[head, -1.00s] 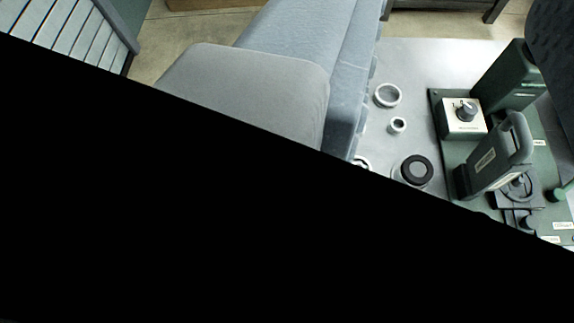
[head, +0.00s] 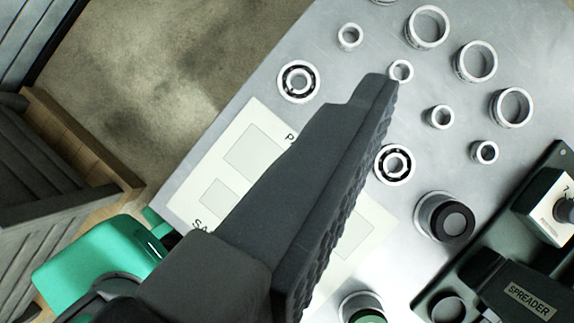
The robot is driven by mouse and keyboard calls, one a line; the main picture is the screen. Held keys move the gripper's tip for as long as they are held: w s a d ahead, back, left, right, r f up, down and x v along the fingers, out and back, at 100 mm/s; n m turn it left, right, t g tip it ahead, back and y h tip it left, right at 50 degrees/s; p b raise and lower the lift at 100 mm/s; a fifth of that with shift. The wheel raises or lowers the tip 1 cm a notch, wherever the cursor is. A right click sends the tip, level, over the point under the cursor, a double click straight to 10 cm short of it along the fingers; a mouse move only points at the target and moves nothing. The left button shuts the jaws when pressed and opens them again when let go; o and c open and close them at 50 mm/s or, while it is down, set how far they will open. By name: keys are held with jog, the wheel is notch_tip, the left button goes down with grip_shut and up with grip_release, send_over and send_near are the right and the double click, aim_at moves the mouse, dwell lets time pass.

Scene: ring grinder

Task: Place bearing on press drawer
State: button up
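Two bearings with dark insides lie on the grey metal table: one bearing (head: 298,82) left of the finger's tip, the other bearing (head: 394,165) just right of the finger. My gripper (head: 372,88) appears as one long dark finger pointing up and right, its ridged side facing right. It crosses over the table between the two bearings. A second finger cannot be made out, so its opening is unclear, and no bearing is seen held in it. The press drawer cannot be identified in this view.
Several plain metal rings (head: 427,27) lie at the upper right. A white labelled sheet (head: 251,152) is partly hidden by my finger. A dark-topped cylinder (head: 446,218) stands near the spreader (head: 530,300). A green object (head: 95,262) is lower left, beside the table edge.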

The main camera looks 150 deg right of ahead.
jog(key=w+a+f+n+g+p, duration=0.1)
jog(key=a+f+n+g, duration=0.15)
jog(key=f, duration=0.35)
jog(key=w+a+f+n+g+p, duration=0.1)
jog(key=w+a+f+n+g, duration=0.15)
jog(key=f+n, duration=0.2)
jog(key=n+g+p, duration=0.2)
jog(key=n+g, duration=0.2)
jog(key=n, duration=0.1)
send_near(296, 81)
jog(key=shift+y, duration=0.4)
jog(key=x, duration=0.4)
jog(key=b+x, duration=0.1)
jog(key=x, duration=0.1)
jog(key=shift+d+f, duration=0.35)
jog(key=shift+f, duration=0.05)
jog(key=shift+c, duration=0.3)
jog(key=c, duration=1.3)
jog(key=shift+o, duration=0.2)
jog(key=shift+r, duration=0.1)
